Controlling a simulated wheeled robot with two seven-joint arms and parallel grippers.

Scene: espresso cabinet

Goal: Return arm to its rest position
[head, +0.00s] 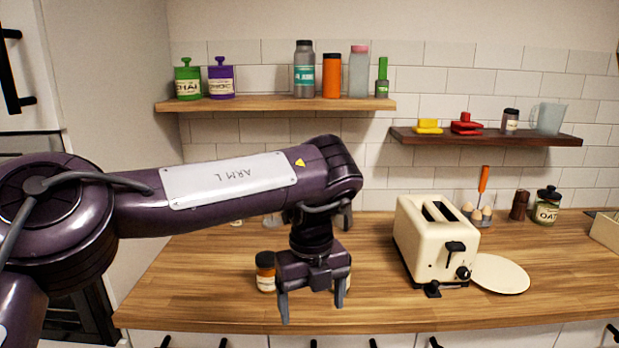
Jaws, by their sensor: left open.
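My left arm (228,184), dark purple with a white "ARM L" plate, reaches in from the left across the wooden counter (200,290). Its wrist bends down, and my left gripper (312,304) points downward over the counter's front part. The two grey fingers are apart, with nothing seen between them. Another jar is mostly hidden behind the gripper's right side. My right gripper is not in view.
A cream toaster (417,243) stands right of the gripper, beside a cream round plate (501,273). A light wooden shelf (290,104) with bottles and jars hangs above the arm. A darker shelf (490,138) hangs at right. The counter's front left is clear.

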